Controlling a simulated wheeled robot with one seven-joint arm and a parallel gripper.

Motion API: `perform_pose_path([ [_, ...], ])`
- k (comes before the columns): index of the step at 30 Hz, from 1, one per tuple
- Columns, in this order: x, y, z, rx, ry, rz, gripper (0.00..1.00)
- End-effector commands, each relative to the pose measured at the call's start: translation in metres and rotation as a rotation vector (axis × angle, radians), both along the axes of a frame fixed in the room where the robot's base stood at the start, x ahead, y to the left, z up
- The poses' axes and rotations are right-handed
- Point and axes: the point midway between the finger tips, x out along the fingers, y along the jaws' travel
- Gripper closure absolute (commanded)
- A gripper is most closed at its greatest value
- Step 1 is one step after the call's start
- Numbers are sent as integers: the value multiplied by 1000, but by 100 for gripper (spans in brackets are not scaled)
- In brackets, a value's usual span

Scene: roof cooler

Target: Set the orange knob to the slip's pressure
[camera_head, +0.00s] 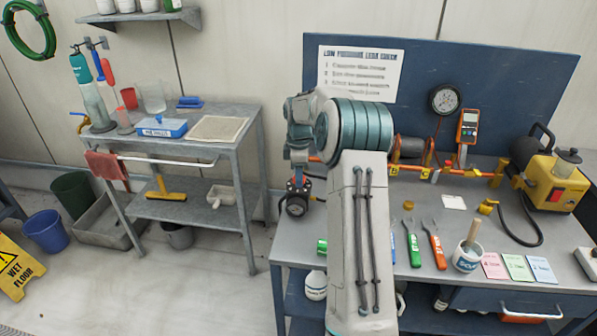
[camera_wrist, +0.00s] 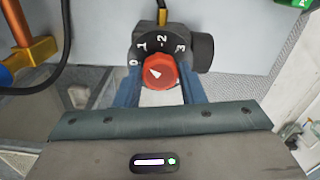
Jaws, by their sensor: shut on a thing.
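The orange-red knob (camera_wrist: 168,75) sits on a dark round dial marked 0, 1, 2 and 3, in the wrist view. Its white pointer faces up and left, near the 1. My gripper (camera_wrist: 160,82) is shut on the knob, with one blue finger on either side. In the head view my arm covers most of the gripper and the knob. A small white slip (camera_head: 453,202) lies on the bench, its writing too small to read. Pink (camera_head: 494,266), green (camera_head: 517,268) and blue cards (camera_head: 541,268) lie at the right front.
A round gauge (camera_head: 445,99) is on the blue back panel, beside an orange handheld meter (camera_head: 467,126). A yellow pump (camera_head: 556,182) with a black hose stands right.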

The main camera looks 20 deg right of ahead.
Motion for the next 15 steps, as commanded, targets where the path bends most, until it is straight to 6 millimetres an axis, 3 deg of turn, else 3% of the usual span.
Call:
perform_pose_path([
  [15,3,1,3,0,-10,-487,87],
])
